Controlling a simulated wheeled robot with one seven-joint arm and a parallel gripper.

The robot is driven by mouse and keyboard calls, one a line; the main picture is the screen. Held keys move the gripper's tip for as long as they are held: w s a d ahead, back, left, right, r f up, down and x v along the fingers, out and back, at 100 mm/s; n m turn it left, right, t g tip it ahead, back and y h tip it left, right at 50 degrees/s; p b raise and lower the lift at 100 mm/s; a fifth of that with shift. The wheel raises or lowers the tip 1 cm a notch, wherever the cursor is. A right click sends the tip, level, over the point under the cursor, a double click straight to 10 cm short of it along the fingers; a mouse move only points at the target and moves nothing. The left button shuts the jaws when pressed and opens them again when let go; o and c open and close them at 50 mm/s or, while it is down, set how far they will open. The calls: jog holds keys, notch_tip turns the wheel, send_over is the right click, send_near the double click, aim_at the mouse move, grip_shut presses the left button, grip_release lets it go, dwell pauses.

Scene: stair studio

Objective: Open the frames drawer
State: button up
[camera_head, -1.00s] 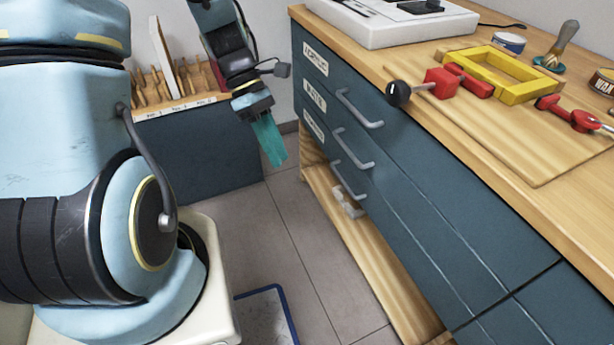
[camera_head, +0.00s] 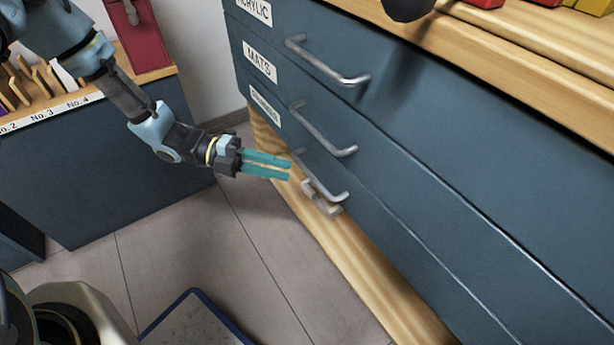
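The dark blue cabinet has stacked drawers with grey bar handles; all look shut. The top label reads ACRYLIC (camera_head: 254,10) and the second reads MATS (camera_head: 260,62). The third label (camera_head: 265,106) is too blurred to read; the third drawer's handle (camera_head: 322,180) is the lowest of the long bars. My gripper (camera_head: 290,169) has two teal fingers pointing right with a narrow gap between them. It is open and empty, just left of the third handle in the picture. Whether a fingertip touches that handle cannot be told.
A dark round knob (camera_head: 408,8) overhangs the worktop edge. A low blue unit with a rack (camera_head: 95,160) stands at left. Tiled floor lies between; a blue-rimmed tray (camera_head: 195,320) is on it.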

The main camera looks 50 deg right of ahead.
aim_at(313, 177)
jog(key=b+x, duration=0.1)
jog(key=x, duration=0.7)
jog(key=shift+a, duration=0.1)
grip_shut()
jog(key=shift+w, duration=0.1)
dwell(1.1)
